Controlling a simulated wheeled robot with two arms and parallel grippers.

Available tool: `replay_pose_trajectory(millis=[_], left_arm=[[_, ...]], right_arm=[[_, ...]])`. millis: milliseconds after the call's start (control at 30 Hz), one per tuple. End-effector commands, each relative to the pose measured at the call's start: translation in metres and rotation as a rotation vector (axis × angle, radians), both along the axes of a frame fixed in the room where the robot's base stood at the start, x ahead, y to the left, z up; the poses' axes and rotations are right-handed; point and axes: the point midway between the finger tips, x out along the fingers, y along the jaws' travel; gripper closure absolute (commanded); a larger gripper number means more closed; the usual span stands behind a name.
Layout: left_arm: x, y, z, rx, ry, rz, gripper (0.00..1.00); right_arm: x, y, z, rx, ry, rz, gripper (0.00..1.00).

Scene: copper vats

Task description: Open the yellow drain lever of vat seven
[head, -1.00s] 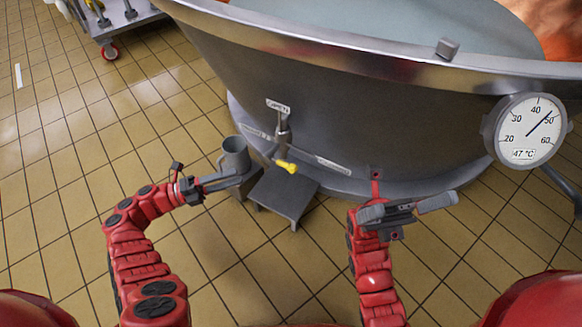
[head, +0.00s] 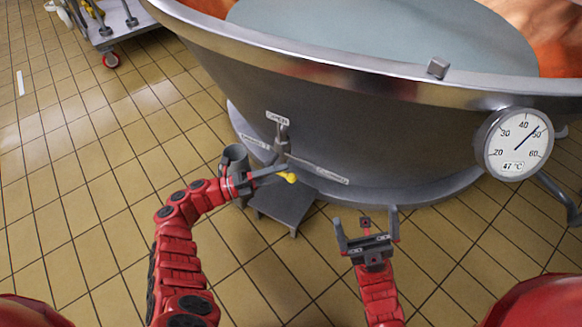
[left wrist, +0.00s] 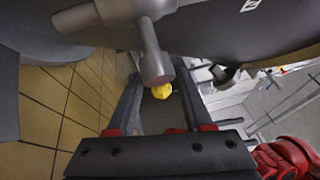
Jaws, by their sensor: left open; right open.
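The grey vat (head: 330,120) fills the upper part of the head view. Low on its wall sits the drain valve (head: 282,135), with a yellow-tipped lever (head: 290,177) pointing down to the right. My left gripper (head: 276,174) is open beside the yellow tip. In the left wrist view the yellow tip (left wrist: 162,91) shows between the two open fingers, with a grey valve part (left wrist: 152,55) just above it. Contact cannot be told. My right gripper (head: 366,220) is open and empty, low in front of the vat, to the right of the lever.
A low grey stand (head: 282,208) is below the lever. Small labels surround the valve. A dial (head: 518,143) reading 47 °C is at right. A wheeled trolley (head: 115,30) is far left. Tiled floor lies open at left.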

Motion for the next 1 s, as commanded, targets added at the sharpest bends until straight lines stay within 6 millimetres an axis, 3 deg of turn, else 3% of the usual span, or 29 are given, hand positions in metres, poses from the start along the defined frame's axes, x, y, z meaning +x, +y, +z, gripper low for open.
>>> replay_pose_trajectory(millis=[200, 567, 867, 1000], left_arm=[[0.006, -0.028, 0.003, -0.002, -0.001, -0.001, 0.49], [0.008, -0.033, 0.005, -0.002, 0.001, 0.002, 0.49], [0.008, -0.033, 0.005, 0.0, 0.001, 0.001, 1.0], [0.008, -0.033, 0.005, -0.001, 0.001, 0.002, 1.0]], right_arm=[[0.0, 0.001, -0.004, -0.008, 0.0, 0.004, 0.0], [0.001, 0.002, -0.004, -0.01, 0.0, 0.005, 0.0], [0.001, 0.002, -0.004, -0.009, -0.001, 0.004, 0.0], [0.001, 0.002, -0.004, -0.009, 0.0, 0.005, 0.0]])
